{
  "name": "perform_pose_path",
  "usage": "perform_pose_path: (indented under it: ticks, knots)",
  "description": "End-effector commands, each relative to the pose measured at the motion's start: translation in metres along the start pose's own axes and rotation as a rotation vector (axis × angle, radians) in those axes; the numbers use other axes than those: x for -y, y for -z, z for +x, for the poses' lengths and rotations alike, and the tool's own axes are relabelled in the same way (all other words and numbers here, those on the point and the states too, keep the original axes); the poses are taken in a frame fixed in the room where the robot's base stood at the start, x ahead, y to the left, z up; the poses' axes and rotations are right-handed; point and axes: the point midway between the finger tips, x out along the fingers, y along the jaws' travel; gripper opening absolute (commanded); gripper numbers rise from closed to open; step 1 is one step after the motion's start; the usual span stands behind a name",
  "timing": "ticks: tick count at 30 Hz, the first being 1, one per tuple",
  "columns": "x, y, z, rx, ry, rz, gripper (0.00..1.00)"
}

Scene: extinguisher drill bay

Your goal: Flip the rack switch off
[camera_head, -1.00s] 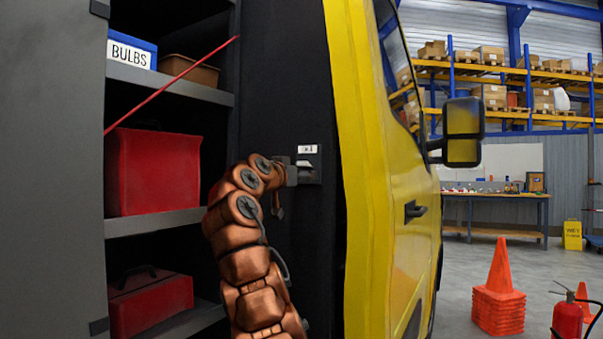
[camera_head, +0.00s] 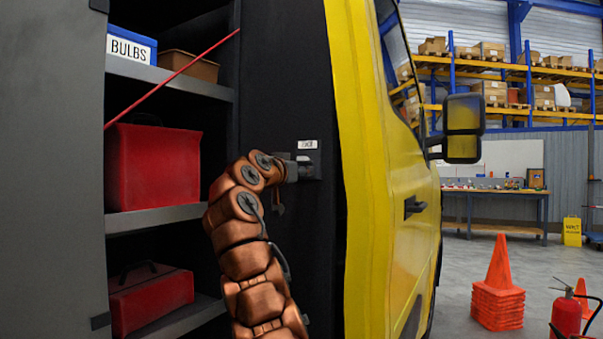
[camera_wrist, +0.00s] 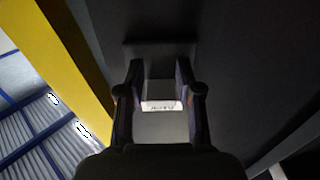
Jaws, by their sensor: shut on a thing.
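The rack switch sits on a small dark plate (camera_wrist: 160,55) on the black panel beside the yellow cab. A white label (camera_head: 307,145) is just above it in the head view; the label also shows between my fingers in the wrist view (camera_wrist: 161,106). My gripper (camera_head: 303,170) is at the switch, just below the label, with a finger on each side of it in the wrist view (camera_wrist: 160,88). It is shut on the switch. My fingers and wrist hide most of the switch, so I cannot tell its position clearly.
An open locker to the left holds a blue BULBS bin (camera_head: 132,48), a brown box (camera_head: 188,66) and two red cases (camera_head: 153,168). A thin red rod (camera_head: 172,80) slants across its opening. The yellow cab (camera_head: 365,170) stands close on the right. Orange cones (camera_head: 498,290) are on the floor.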

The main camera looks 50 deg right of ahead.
Motion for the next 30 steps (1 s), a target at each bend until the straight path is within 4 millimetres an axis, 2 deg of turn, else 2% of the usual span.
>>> perform_pose_path:
  ticks: [7, 20, 21, 27, 30]
  knots:
    - [0.0002, -0.0061, 0.0015, -0.067, 0.002, 0.002, 0.0]
    - [0.0004, -0.002, 0.0015, -0.105, 0.001, -0.001, 0.0]
    - [0.0005, -0.0021, 0.0016, -0.105, 0.001, -0.001, 0.37]
    - [0.0004, -0.0024, 0.0018, -0.104, 0.001, 0.0, 0.58]
    - [0.0003, -0.0026, 0.0019, -0.104, 0.001, 0.0, 0.6]
